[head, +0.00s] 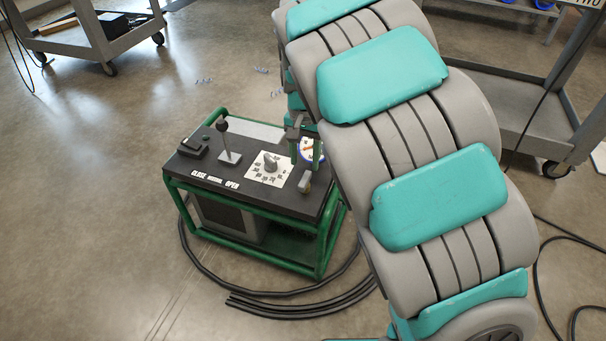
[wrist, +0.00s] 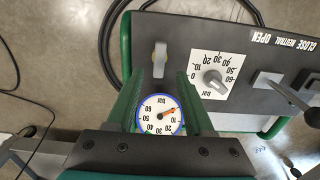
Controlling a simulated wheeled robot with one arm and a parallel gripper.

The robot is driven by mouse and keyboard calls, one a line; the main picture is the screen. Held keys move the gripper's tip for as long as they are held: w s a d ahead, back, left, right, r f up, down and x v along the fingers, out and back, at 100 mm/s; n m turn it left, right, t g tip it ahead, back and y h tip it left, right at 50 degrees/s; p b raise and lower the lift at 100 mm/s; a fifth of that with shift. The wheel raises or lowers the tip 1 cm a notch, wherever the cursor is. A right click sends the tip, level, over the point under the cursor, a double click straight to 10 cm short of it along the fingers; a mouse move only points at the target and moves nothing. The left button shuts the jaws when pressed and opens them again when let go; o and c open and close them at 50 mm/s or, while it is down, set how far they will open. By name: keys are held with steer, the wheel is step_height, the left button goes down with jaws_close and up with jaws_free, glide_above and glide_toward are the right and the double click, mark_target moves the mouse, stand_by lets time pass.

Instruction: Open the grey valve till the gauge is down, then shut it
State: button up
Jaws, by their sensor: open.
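The grey valve (head: 304,182) is a small lever near the panel's front right edge. In the wrist view the valve (wrist: 160,60) shows lengthwise, just beyond my fingertips and roughly in line with the gap between them. In the head view the gauge (head: 308,150) is partly hidden by my gripper. My gripper (wrist: 162,84) is open and empty, above the panel.
The black panel (head: 212,168) tops a green-framed cart. It carries a black-knobbed lever (head: 229,156) and a grey knob (head: 270,163) on a white scale, left of the valve. Black hoses (head: 290,300) lie on the floor. Other grey carts (head: 95,40) stand behind.

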mark_target(305, 178)
step_height(305, 178, down, 6)
steer(key=shift+r, duration=0.1)
jaws_close()
stand_by(0.5)
